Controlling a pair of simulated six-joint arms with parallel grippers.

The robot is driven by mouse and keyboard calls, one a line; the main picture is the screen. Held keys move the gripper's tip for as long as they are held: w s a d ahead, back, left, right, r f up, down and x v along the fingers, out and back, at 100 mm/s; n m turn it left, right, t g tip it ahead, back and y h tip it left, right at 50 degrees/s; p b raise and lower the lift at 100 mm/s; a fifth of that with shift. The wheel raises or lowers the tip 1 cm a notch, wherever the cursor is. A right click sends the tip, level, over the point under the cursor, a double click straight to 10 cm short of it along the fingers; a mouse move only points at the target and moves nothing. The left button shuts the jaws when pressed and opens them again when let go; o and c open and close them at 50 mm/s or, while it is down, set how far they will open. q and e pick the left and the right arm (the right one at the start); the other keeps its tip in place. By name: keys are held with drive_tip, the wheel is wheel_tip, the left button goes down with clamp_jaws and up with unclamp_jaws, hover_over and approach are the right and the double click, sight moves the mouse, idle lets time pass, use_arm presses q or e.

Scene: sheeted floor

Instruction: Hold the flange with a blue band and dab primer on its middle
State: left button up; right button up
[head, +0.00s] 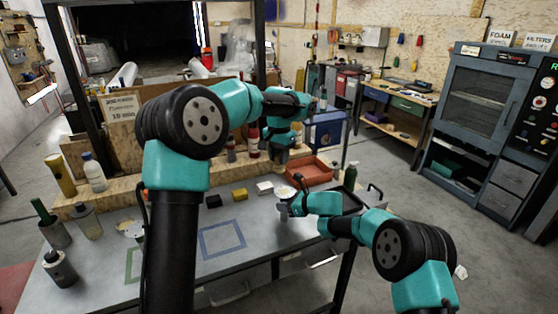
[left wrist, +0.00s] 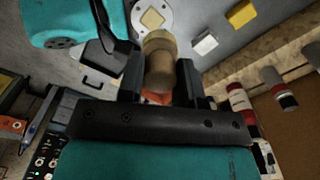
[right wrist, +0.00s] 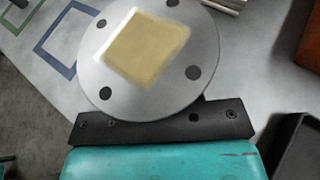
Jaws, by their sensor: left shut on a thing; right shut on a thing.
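The flange (right wrist: 205,50) is a round grey metal disc with several bolt holes and a yellowish square on its middle. No blue band shows on its visible face. My right gripper (head: 291,207) is shut on the flange above the table; the disc hides the fingers in the right wrist view. The flange's face also shows in the left wrist view (left wrist: 140,30). My left gripper (left wrist: 158,82) is shut on a tan, rounded dabber (left wrist: 160,60). In the head view the dabber (head: 280,158) is above the flange; whether they touch is unclear.
The table (head: 200,285) has a blue square outline (head: 222,240) and a green one (head: 132,265). Black, yellow (head: 240,195) and white blocks lie behind. An orange tray (head: 312,173) stands at the back right. Bottles and cans (head: 60,268) stand at the left.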

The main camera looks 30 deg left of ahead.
idle(0.3)
drive_tip(key=o, duration=1.1)
drive_tip(key=shift+d, duration=0.1)
drive_tip(key=v, duration=1.1)
drive_tip(key=shift+d+r, duration=0.15)
drive_tip(key=shift+d, duration=0.25)
